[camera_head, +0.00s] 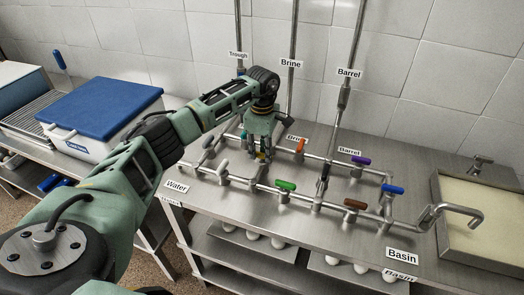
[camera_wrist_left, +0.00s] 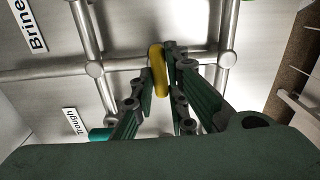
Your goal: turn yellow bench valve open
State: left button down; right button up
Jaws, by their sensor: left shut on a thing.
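The yellow valve handle (camera_wrist_left: 156,70) is between the fingertips of my left gripper (camera_wrist_left: 161,78) in the left wrist view. The fingers are shut on it, one on each side. The handle sits on a steel pipe (camera_wrist_left: 125,65) and looks roughly crosswise to it. In the head view my left gripper (camera_head: 262,152) points down over the pipework at the left part of the bench, and only a bit of yellow shows between its fingers. My right gripper is not in view.
Nearby pipes carry a green handle (camera_head: 286,185), an orange handle (camera_head: 300,145), a brown handle (camera_head: 355,204), a blue handle (camera_head: 392,189) and a purple handle (camera_head: 361,160). A basin (camera_head: 440,215) is at right. A blue-lidded box (camera_head: 105,105) stands left on another bench.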

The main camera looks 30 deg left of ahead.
aim_at(263, 154)
pick_arm(q)
jog(key=n, duration=0.4)
jog(key=shift+b, duration=0.4)
jog(key=n, duration=0.5)
jog(key=shift+r+n, duration=0.1)
jog(key=shift+n, duration=0.3)
jog(key=n, duration=0.4)
jog(key=shift+d, duration=0.15)
jog(key=shift+n, duration=1.8)
jog(key=shift+r, duration=0.1)
jog(key=c, duration=1.9)
grip_release()
jog(key=shift+o, duration=0.8)
jog(key=shift+s, duration=0.1)
notch_tip(263, 154, up, 12)
